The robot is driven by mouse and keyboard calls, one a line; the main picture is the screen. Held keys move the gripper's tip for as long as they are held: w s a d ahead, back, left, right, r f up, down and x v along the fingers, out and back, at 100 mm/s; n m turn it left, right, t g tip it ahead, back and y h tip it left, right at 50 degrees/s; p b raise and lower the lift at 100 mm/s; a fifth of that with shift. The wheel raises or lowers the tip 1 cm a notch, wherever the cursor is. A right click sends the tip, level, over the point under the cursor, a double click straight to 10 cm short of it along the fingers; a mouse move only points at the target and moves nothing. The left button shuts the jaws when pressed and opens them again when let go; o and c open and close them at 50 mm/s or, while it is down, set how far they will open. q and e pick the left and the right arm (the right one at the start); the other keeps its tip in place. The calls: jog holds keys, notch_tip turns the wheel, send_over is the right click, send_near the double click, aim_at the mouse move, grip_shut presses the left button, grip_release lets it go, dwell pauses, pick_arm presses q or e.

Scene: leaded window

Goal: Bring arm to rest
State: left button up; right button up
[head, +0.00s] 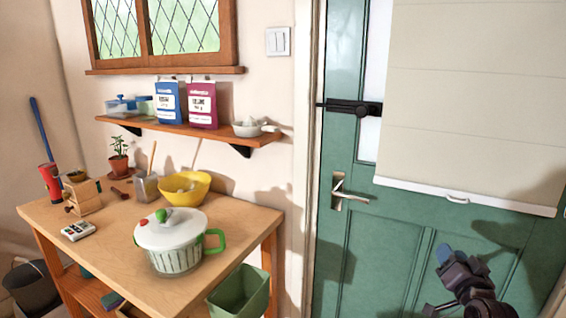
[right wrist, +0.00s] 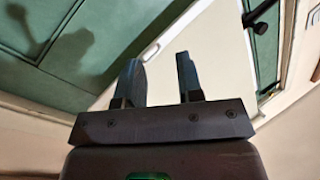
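My right gripper (head: 440,280) is at the lower right of the head view, raised in front of the green door (head: 385,235). In the right wrist view its two fingers (right wrist: 160,80) stand apart with an empty gap between them. Nothing is held in it. Behind the fingers the right wrist view shows green door panels and pale wall or frame surfaces, seen at a tilt. My left gripper is in neither view.
A wooden table (head: 110,225) at left carries a white-lidded salad spinner (head: 172,240), a yellow bowl (head: 184,188) and smaller items. A green bin (head: 240,295) is by its right end. A shelf (head: 190,131) hangs above. The door has a handle (head: 345,195) and a pale blind (head: 470,100).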

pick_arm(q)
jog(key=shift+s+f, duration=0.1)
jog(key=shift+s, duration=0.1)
pick_arm(e)
jog(key=s+a+f+n+g+y, duration=0.1)
jog(key=s+a+f+n+g, duration=0.2)
jog(key=s+f, duration=1.1)
jog(key=s+a+f+n+g+y, duration=0.1)
jog(key=s+a+f+n+g, duration=0.3)
jog(key=s+a+f, duration=0.6)
jog(key=s+f+n, duration=0.1)
jog(key=s+f, duration=0.3)
jog(key=shift+s+a+y, duration=0.15)
jog(key=shift+s+y, duration=0.15)
jog(key=shift+y, duration=0.1)
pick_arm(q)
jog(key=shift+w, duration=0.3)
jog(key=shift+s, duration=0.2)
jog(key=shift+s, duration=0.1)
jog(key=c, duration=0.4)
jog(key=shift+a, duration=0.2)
pick_arm(e)
jog(key=shift+a, duration=0.15)
